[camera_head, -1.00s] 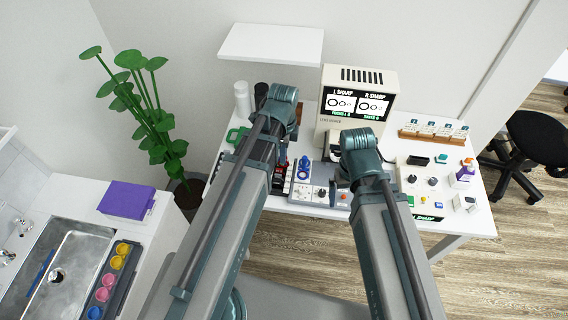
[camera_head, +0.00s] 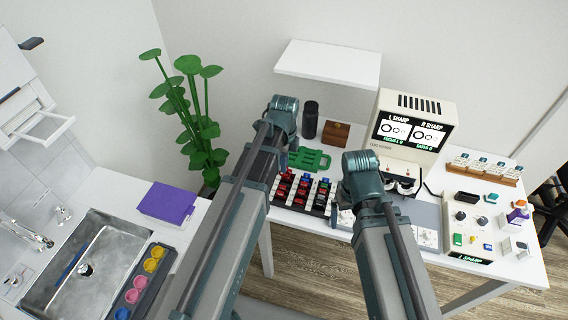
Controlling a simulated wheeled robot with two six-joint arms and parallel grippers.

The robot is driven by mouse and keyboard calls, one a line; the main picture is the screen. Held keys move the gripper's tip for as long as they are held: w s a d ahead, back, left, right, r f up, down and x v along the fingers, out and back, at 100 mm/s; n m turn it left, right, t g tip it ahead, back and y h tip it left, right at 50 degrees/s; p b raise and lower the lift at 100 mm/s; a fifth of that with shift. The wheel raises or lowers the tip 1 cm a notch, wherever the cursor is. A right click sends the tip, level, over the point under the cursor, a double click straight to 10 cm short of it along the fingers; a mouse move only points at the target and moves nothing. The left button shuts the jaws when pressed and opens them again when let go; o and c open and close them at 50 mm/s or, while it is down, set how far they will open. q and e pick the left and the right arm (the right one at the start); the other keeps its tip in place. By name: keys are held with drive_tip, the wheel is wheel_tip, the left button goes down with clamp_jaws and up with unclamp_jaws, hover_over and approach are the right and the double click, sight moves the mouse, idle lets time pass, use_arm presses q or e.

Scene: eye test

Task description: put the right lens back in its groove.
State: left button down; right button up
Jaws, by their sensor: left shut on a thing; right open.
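The lens viewer (camera_head: 411,137) is a cream box with a two-part screen marked L SHARP and R SHARP. Two small dark round parts (camera_head: 403,187) show at its front foot. A lens rack (camera_head: 303,192) with red, black and blue pieces in rows lies left of it. I cannot tell which piece is the right lens, or see its groove clearly. My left arm (camera_head: 283,112) reaches over the rack's left side, and my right arm (camera_head: 362,172) over the table between rack and viewer. Both arms hide their own grippers and what is under them.
A green tray (camera_head: 309,159), a black cylinder (camera_head: 310,120) and a brown box (camera_head: 335,134) stand behind the rack. A control box (camera_head: 470,220) and a wooden card stand (camera_head: 484,171) are at the right. A wall shelf (camera_head: 328,65) hangs above. A sink (camera_head: 88,262) is at the left.

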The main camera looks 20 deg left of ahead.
use_arm(q)
drive_tip(key=shift+f+b, duration=1.9)
drive_tip(key=shift+f, duration=0.25)
drive_tip(key=shift+f, duration=0.25)
drive_tip(key=shift+f+b, duration=1.3)
drive_tip(key=shift+b, duration=0.25)
drive_tip(key=c, duration=0.9)
unclamp_jaws()
wheel_tip(320, 180, up, 14)
drive_tip(key=p, duration=1.4)
